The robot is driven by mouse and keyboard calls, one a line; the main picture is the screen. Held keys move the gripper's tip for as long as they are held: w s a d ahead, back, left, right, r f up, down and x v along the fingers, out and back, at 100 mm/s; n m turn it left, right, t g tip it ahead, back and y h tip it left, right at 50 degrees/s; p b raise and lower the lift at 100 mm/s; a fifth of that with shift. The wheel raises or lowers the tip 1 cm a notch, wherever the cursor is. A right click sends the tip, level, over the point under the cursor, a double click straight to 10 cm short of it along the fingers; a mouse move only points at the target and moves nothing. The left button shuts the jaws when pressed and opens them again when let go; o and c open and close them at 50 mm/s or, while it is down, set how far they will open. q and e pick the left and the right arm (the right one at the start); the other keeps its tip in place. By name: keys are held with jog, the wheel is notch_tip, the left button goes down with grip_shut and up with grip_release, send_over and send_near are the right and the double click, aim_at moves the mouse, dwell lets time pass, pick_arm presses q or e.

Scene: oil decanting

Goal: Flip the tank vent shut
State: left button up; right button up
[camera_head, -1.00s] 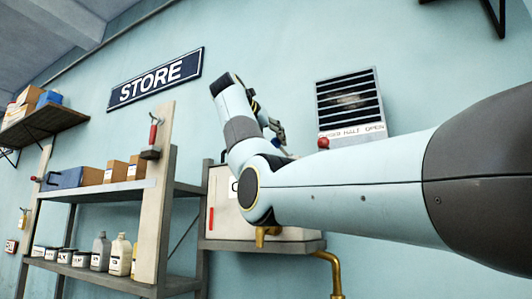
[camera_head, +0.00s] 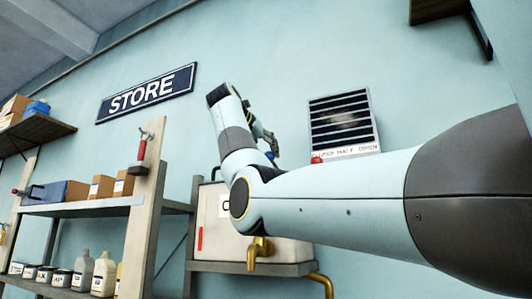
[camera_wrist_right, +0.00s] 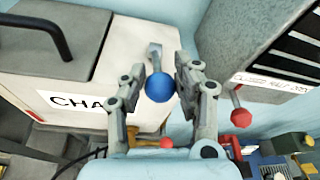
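The cream tank (camera_head: 211,228) stands on a grey shelf, with a brass tap (camera_head: 259,252) at its front. In the right wrist view the tank (camera_wrist_right: 125,45) has a label starting "CHA" and a dark handle on top. A short metal lever (camera_wrist_right: 155,55) with a blue ball knob (camera_wrist_right: 159,87) stands by its right edge. My right gripper (camera_wrist_right: 160,80) is open, its fingers on either side of the blue knob. I cannot tell whether either finger touches it. In the head view my right gripper (camera_head: 264,137) is seen side-on, with the blue knob (camera_head: 271,155) partly hidden. My left gripper is out of view.
A louvred wall vent (camera_head: 342,122) with a red knob (camera_head: 317,160) is to the right; the red knob (camera_wrist_right: 241,118) is close to my right gripper. Shelving (camera_head: 100,205) with boxes and bottles is at left, below a STORE sign (camera_head: 147,93).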

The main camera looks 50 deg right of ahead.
jog(key=o, duration=0.5)
jog(key=shift+s+r, duration=0.25)
jog(key=shift+w+f, duration=0.1)
jog(key=shift+a, duration=0.15)
jog(key=v, duration=1.1)
jog(key=shift+a, duration=0.35)
